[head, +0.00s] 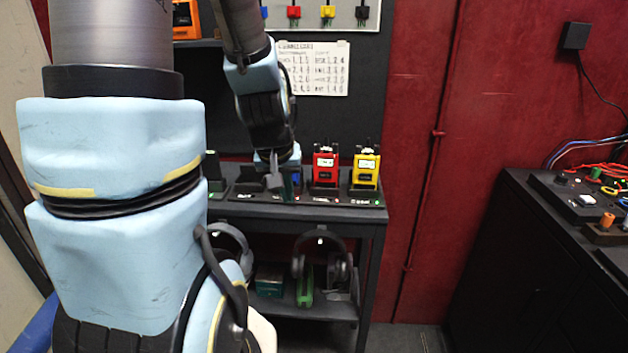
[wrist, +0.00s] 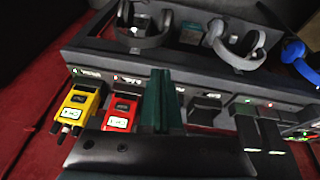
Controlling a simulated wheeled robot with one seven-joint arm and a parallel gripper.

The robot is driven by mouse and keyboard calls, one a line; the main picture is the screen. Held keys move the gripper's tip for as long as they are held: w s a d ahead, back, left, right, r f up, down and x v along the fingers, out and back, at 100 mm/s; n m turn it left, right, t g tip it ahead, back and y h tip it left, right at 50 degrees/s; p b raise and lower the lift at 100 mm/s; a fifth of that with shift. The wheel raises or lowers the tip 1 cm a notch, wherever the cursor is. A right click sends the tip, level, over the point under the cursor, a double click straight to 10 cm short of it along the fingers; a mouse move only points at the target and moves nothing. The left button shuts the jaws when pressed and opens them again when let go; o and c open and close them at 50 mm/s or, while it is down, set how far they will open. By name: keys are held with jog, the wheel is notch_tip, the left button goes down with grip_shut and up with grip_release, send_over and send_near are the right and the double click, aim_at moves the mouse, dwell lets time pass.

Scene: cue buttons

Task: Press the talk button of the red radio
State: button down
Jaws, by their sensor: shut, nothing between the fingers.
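The red radio (head: 325,170) stands upright in a charging dock on the top of the dark shelf unit, just left of the yellow radio in the head view. In the wrist view the red radio (wrist: 120,113) is left of my fingers. Its talk button is too small to make out. My gripper (head: 274,182) is over the dock row, left of the red radio in the head view and apart from it. In the wrist view my gripper (wrist: 161,75) is shut and empty, its dark green fingers together.
The yellow radio (head: 366,171) stands close beside the red one. Headphones (head: 321,255) hang below the top. A black cabinet with cables stands at right. A wall sheet (head: 320,68) and colored tags are behind. Floor between shelf and cabinet looks clear.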

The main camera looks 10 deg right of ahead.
aim_at(325, 175)
jog(key=w+d+f+t, duration=0.1)
jog(key=w+d+t, duration=0.1)
jog(key=d, duration=0.1)
jog(key=w+d+f+t+y+b, duration=0.1)
jog(key=w+d, duration=0.1)
jog(key=w, duration=0.1)
jog(key=w+d+f+t+y+b, duration=0.1)
jog(key=w+d+f+t, duration=0.1)
jog(key=d, duration=0.1)
jog(key=shift+w+d+n+t, duration=0.3)
jog(key=shift+w+n, duration=0.1)
jog(key=shift+d+f+t+y, duration=0.2)
jog(key=shift+f+t+y, duration=0.2)
jog(key=shift+y, duration=0.2)
jog(key=shift+s+f+t+y+b, duration=0.15)
jog(key=shift+s+t+y+b, duration=0.1)
jog(key=shift+t+y+b, duration=0.25)
jog(key=s+r+t+y, duration=0.1)
jog(key=s+t+y, duration=0.1)
jog(key=s+y, duration=0.4)
jog(key=shift+a+b, duration=0.35)
jog(key=shift+a, duration=0.05)
jog(key=shift+r, duration=0.1)
jog(key=w, duration=0.2)
jog(key=w+d, duration=0.1)
jog(key=w, duration=0.3)
jog(key=shift+w+d, duration=0.25)
jog(key=shift+w, duration=0.1)
jog(key=shift+w+d, duration=0.2)
jog(key=shift+w, duration=0.75)
